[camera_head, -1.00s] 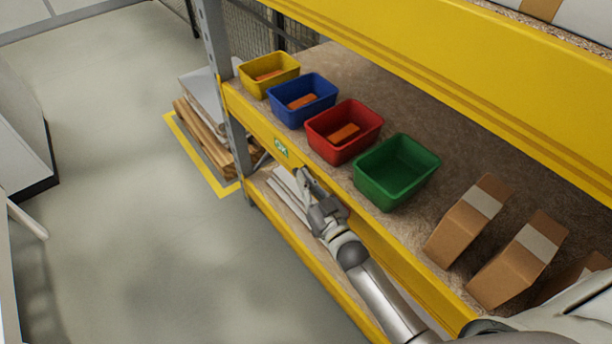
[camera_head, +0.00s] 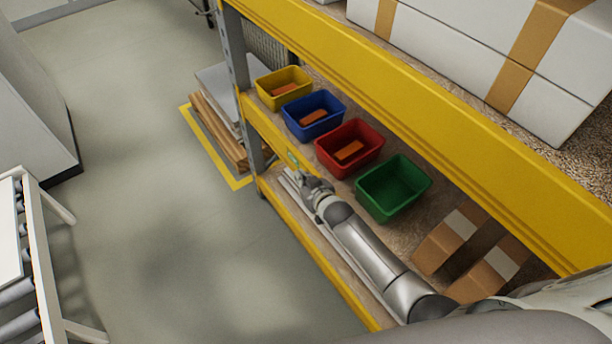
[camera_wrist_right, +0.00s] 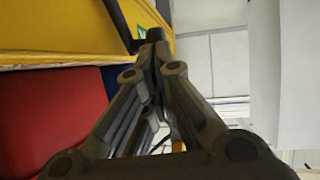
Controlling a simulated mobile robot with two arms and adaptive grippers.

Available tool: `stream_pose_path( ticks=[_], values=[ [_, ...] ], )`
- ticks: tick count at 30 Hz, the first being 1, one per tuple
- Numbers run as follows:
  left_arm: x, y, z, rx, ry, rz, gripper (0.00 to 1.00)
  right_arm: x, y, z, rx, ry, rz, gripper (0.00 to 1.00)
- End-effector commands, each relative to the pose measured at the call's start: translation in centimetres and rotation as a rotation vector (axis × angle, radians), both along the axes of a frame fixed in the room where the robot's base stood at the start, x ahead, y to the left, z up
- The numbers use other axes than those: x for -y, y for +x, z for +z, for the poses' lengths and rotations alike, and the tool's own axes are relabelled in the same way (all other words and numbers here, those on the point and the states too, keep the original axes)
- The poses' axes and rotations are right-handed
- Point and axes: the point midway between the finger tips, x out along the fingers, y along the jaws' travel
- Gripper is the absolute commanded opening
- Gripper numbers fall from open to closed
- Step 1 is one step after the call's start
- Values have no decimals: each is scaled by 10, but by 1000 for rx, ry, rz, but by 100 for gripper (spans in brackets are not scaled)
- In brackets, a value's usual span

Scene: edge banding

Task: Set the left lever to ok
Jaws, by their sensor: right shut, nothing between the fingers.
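A green OK label (camera_head: 292,158) is on the yellow front beam of the shelf, below the blue and red bins. It also shows in part in the right wrist view (camera_wrist_right: 143,31). My right gripper (camera_head: 300,178) is shut and empty, just below the label at the beam's front. In the right wrist view its fingertips (camera_wrist_right: 153,38) meet close to the label. A dark bar (camera_wrist_right: 118,20) rises beside the fingertips; I cannot tell if it is the lever or if they touch. No lever is clear in the head view. My left gripper is not in view.
Yellow (camera_head: 284,78), blue (camera_head: 330,125), red (camera_head: 365,165) and green (camera_head: 400,205) bins line the shelf, with cardboard boxes (camera_head: 447,240) to the right. A wooden pallet (camera_head: 218,132) stands beyond the shelf's end. A roller conveyor (camera_head: 38,250) is at left; the floor between is clear.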

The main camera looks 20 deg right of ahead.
Motion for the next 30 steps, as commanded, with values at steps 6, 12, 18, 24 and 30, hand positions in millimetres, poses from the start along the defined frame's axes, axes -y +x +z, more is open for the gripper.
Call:
stream_pose_path(
  ticks=[6, 12, 18, 24, 30],
  values=[
    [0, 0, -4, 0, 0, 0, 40, -3, 6, -4, -13, -5, 0, 0],
    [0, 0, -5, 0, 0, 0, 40, -4, 9, -3, -11, -3, 1, 0],
    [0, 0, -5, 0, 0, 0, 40, -4, 11, -2, -9, -2, 1, 0],
    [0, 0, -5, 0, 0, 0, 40, -5, 11, -1, -6, -2, 1, 0],
    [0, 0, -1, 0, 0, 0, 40, -4, 11, 4, -4, -1, 1, 0]
  ],
)
